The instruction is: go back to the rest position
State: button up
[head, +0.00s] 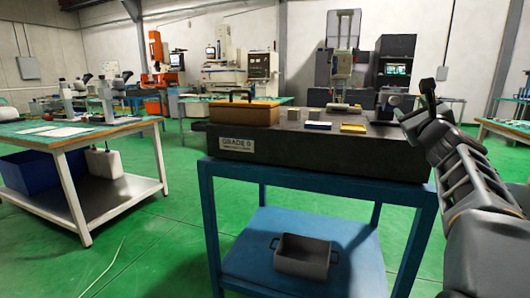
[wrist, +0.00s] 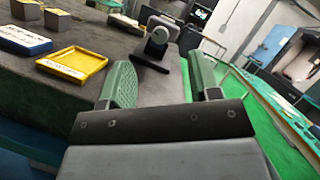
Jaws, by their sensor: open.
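In the wrist view my gripper (wrist: 158,88) is open, its two green fingers apart with nothing between them. It hangs by the right end of the dark granite plate (wrist: 30,101). My arm also shows at the right in the head view, reaching toward that end of the plate; the gripper's fingers are hard to make out there. The plate (head: 310,148), labelled "Grade 0", rests on a blue stand (head: 305,178). A small dark device with a round light face (wrist: 158,40) stands on the plate beyond the fingers.
On the plate are a yellow tray (wrist: 74,66), a blue tray (wrist: 24,40), small metal blocks (wrist: 62,20) and an orange-brown box (head: 243,113). A grey bin (head: 302,257) sits on the lower shelf. A bench with microscopes (head: 72,131) stands left. Green floor (head: 150,240) between is mostly clear.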

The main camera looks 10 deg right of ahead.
jog(key=s+a+r+n+g+y+p, duration=0.15)
jog(key=a+n+g+y+p, duration=0.35)
jog(key=a+n+p, duration=0.55)
jog(key=s+a+r+n+g+y+p, duration=0.15)
jog(key=a+n+g+y+p, duration=0.25)
jog(key=a+n+p, duration=0.65)
jog(key=s+a+f+n+g+h+p, duration=0.1)
jog(key=s+n+g+p, duration=0.1)
jog(key=s+p, duration=0.3)
jog(key=s+a+f+n+g+h+p, duration=0.1)
jog(key=s+a+n+g+p, duration=0.1)
jog(key=s+n+p, duration=0.3)
jog(key=s+a+n+g+h+p, duration=0.2)
jog(key=s+n+g+p, duration=0.2)
jog(key=s+p, duration=0.3)
jog(key=shift+s+a+f+p, duration=0.25)
jog(key=shift+f+p, duration=0.15)
jog(key=shift+p, duration=0.7)
